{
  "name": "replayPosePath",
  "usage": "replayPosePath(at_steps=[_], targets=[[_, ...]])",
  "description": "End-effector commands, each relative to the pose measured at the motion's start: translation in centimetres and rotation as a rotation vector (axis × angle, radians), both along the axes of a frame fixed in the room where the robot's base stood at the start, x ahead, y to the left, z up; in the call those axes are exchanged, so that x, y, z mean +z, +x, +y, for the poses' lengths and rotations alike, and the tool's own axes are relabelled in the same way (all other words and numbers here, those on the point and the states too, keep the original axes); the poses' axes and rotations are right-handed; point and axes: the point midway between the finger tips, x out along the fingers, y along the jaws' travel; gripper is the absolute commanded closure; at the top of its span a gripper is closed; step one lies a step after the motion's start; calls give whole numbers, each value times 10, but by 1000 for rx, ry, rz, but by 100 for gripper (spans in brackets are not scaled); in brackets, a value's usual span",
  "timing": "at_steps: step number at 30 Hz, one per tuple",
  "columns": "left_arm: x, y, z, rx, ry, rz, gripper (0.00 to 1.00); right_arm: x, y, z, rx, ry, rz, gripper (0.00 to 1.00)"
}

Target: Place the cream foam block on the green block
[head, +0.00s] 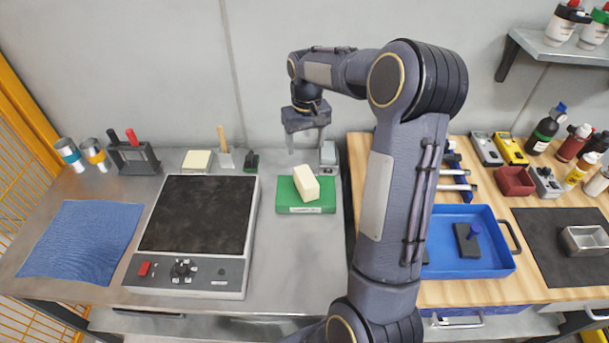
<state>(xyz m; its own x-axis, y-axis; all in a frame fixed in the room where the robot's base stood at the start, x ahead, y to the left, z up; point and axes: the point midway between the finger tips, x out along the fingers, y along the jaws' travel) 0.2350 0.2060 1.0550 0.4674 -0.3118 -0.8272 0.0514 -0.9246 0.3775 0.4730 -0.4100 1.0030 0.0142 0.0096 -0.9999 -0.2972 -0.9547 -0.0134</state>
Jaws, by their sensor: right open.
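The cream foam block (306,183) rests on top of the green block (291,200), set at a slant to it and near its middle. The green block lies flat on the metal table. My right gripper (306,148) is open, pointing down, above and behind the cream block, with a visible gap between them. Nothing shows between its fingers. My left gripper is not in view.
A black-topped plate device (200,215) stands left of the green block, with a blue cloth (82,240) beyond it. A grey block-like item (328,157) stands just behind the green block. A blue tray (470,262) is at right. Bare metal lies in front of the green block.

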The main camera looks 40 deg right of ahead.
Motion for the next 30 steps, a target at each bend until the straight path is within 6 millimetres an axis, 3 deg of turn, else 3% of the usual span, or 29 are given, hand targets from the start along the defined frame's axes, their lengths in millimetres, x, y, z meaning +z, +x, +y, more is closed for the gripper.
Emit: replayPosePath(at_steps=[5, 9, 15, 18, 23, 30], targets=[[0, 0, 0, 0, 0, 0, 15, 49, -46, 45, 32, 63, -124, 35], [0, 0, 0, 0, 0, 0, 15, 77, -106, 98, 71, 136, -253, 35], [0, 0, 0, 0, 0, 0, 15, 76, -188, 163, 120, 225, -411, 35], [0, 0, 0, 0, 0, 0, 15, 66, -214, 184, 136, 254, -463, 35], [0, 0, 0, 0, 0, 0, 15, 54, -235, 201, 147, 279, -504, 35], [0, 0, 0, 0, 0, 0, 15, 52, -238, 204, 148, 283, -508, 35]])
